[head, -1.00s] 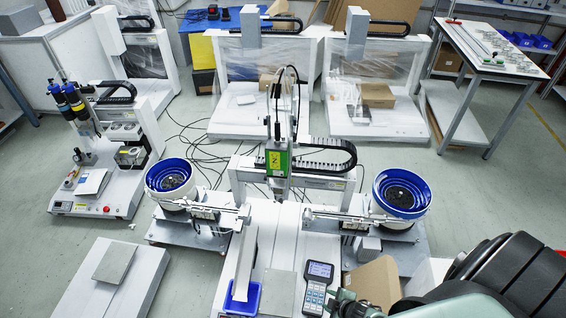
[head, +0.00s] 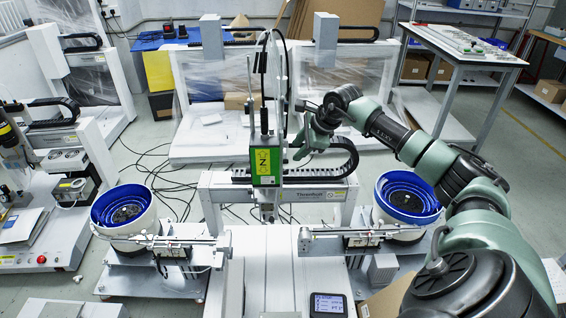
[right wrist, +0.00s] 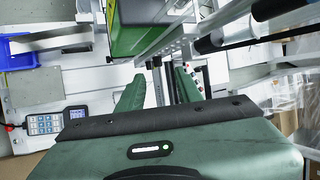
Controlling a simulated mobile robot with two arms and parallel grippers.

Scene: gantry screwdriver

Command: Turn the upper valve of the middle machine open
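The middle machine (head: 278,197) stands at the centre of the head view, with a green and yellow upright unit (head: 265,158) on its crossbeam. I cannot clearly make out the upper valve in either view. My right gripper (head: 299,147) is just right of the green unit in the head view, with its arm reaching in from the lower right. In the right wrist view its two green fingers (right wrist: 158,78) are apart with nothing held between them. The green unit (right wrist: 143,25) shows above them. I cannot tell whether a finger touches the machine. My left gripper is out of view.
Blue-lined bowl feeders stand left (head: 124,209) and right (head: 408,197) of the machine. A black cable chain (head: 335,172) curves below the gripper. A handheld keypad (head: 328,304) lies in front. Another machine (head: 60,185) stands at left. A table (head: 463,45) stands back right.

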